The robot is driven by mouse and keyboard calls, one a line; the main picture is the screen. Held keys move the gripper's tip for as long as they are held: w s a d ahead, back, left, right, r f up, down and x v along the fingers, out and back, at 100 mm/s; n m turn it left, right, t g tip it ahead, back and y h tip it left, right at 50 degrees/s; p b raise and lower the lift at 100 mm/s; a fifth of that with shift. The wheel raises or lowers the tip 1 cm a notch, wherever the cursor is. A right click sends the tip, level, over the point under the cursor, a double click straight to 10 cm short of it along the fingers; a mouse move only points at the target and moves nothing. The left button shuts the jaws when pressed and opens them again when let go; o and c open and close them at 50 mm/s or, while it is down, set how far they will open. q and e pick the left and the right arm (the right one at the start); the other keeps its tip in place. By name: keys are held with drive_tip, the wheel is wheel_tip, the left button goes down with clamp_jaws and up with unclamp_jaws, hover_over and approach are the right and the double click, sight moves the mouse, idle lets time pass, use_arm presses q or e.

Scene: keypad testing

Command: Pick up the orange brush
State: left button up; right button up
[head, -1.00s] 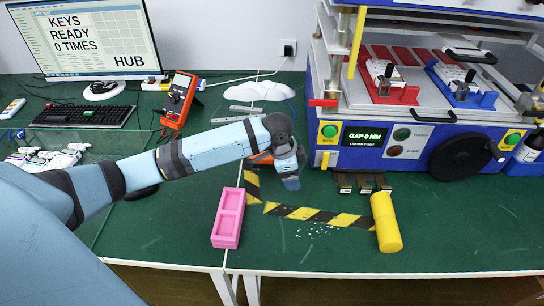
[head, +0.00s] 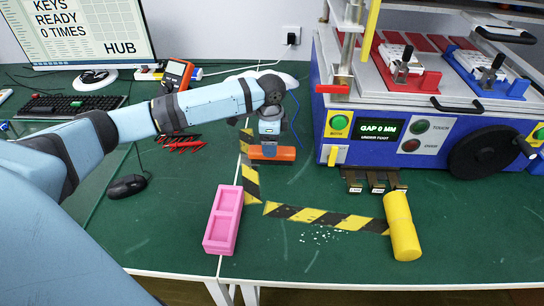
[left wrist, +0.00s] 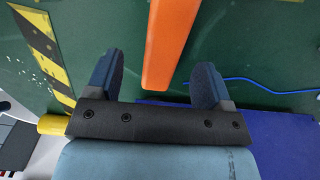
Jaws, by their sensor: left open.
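The orange brush (head: 285,154) lies on the green table, left of the blue machine. My left gripper (head: 269,140) is directly over it and hides part of it. In the left wrist view the brush shows as a long orange bar (left wrist: 168,40). Its near end reaches the gap between the two fingertips of my left gripper (left wrist: 157,66). The fingers are open, one on each side, with green table showing between each finger and the bar. I cannot tell the exact height above the brush. My right gripper is not in view.
The blue machine (head: 325,120) stands close on the right. A pink tray (head: 211,232) and a yellow cylinder (head: 403,228) stand nearer, with yellow-black tape (head: 322,217) between them. A blue cable (head: 297,122) runs behind the brush. The front middle of the table is mostly clear.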

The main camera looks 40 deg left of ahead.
use_arm(q)
drive_tip(key=f, duration=0.1)
drive_tip(key=f+b, duration=0.1)
drive_tip(key=f, duration=0.3)
drive_tip(key=shift+w+f, duration=0.15)
drive_tip(key=shift+w, duration=0.2)
drive_tip(key=c, duration=1.1)
